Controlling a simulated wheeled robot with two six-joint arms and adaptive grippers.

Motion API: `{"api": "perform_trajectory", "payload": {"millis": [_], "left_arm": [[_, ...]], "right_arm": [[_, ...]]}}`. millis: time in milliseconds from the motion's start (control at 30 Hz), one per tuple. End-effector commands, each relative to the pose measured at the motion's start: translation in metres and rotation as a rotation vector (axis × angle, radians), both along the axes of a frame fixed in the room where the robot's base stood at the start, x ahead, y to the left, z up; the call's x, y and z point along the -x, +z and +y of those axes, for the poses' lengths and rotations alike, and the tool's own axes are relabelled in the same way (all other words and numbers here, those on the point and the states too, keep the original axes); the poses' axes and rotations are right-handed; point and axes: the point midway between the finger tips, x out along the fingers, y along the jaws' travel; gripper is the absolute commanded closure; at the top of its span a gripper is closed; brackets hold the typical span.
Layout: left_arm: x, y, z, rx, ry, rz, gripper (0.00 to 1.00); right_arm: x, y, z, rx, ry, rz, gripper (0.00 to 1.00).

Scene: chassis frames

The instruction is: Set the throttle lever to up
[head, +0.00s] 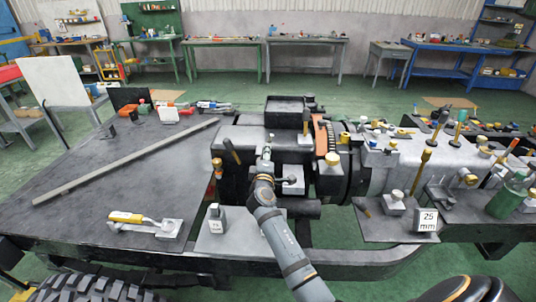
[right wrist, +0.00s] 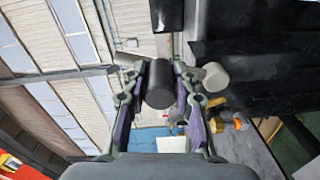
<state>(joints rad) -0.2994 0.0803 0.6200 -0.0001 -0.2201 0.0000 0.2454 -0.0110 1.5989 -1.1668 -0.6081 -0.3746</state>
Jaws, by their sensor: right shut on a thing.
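My right gripper (head: 265,158) reaches in from the bottom middle to the front of the dark machine block (head: 241,140). In the right wrist view its fingers (right wrist: 160,88) are shut on a dark cylindrical grip (right wrist: 161,72), which lies between them. I take this grip to be the throttle lever's, but no label shows. In the head view the fingers and arm mostly hide the held part. My left gripper is not in view.
Other levers stand close by: one with a dark grip (head: 232,151) at left and one (head: 305,122) at right. A long bar (head: 125,162) and a yellow-handled clamp (head: 145,220) lie on the left plate.

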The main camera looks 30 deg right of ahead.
Motion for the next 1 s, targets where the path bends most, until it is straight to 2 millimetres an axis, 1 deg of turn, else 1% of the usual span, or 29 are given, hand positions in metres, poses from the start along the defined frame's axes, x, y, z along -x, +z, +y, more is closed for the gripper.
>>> {"api": "perform_trajectory", "payload": {"millis": [333,367,500,833,933,1000], "left_arm": [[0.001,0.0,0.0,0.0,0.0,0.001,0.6],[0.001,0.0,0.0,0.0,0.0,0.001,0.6],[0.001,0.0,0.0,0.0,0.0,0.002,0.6],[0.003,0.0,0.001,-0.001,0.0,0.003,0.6],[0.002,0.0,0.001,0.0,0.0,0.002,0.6],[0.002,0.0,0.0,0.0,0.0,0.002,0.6]], "right_arm": [[-0.001,0.001,0.001,0.0,0.003,-0.003,1.0],[-0.001,0.001,0.001,0.0,0.003,-0.003,0.7],[0.0,0.001,0.001,0.0,0.002,-0.002,0.51],[0.002,-0.001,0.002,0.0,0.001,0.001,0.5],[0.013,-0.001,0.009,-0.003,0.002,0.0,0.5],[0.026,-0.001,0.016,-0.004,0.001,0.001,0.5]]}}
